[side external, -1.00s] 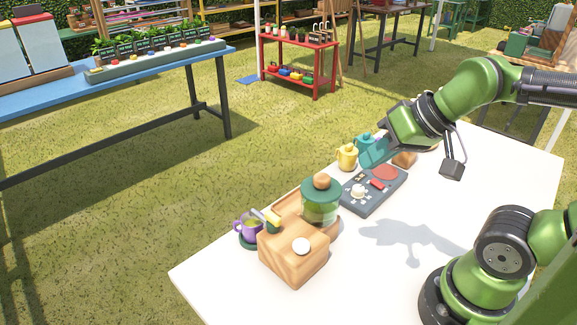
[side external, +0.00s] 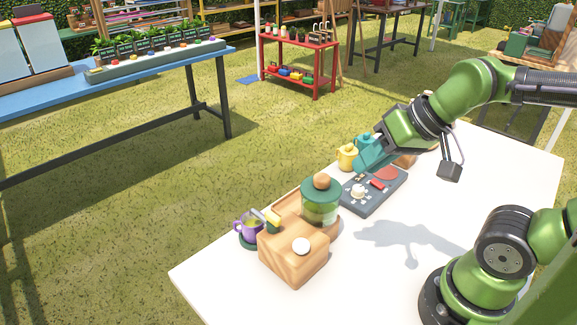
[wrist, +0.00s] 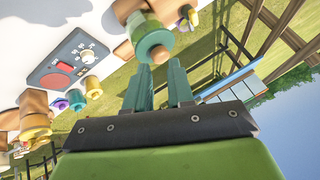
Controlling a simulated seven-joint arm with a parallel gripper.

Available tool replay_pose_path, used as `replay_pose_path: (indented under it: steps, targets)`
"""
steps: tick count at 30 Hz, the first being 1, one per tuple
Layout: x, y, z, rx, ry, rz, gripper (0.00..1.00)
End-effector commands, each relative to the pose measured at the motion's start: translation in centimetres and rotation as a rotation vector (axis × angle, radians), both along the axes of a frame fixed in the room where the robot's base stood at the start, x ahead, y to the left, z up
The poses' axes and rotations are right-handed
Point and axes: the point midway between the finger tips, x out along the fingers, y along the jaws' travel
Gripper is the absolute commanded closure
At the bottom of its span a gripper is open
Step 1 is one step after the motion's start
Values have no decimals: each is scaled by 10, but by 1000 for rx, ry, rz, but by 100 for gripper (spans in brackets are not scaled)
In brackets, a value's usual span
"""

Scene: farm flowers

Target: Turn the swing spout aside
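Behind the box is a clear jar with a green lid (side external: 320,191) and wooden knob. In the wrist view the lid (wrist: 151,36) lies beyond my fingertips. My gripper (side external: 362,163) is in the air, right of the jar and apart from it. The wrist view shows its teal fingers (wrist: 160,72) apart with nothing between them.
A dark control panel (side external: 373,191) with a red disc and dial lies between the jar and my gripper. Yellow (side external: 347,157) and teal cups stand along the table's far edge. The white table (side external: 400,262) is clear on its near side.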

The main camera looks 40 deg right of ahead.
Motion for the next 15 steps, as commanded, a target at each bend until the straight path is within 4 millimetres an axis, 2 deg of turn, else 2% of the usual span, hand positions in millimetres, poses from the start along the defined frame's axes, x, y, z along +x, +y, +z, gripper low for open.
replay_pose_path:
  steps: [1, 3, 4, 15]
  targets:
    - [4, 5, -4, -2, 27, 22, 69]
    - [17, 14, -2, -14, 60, 61, 59]
    - [23, 18, -1, -22, 81, 83, 57]
    - [115, 95, 13, -218, 417, 335, 57]
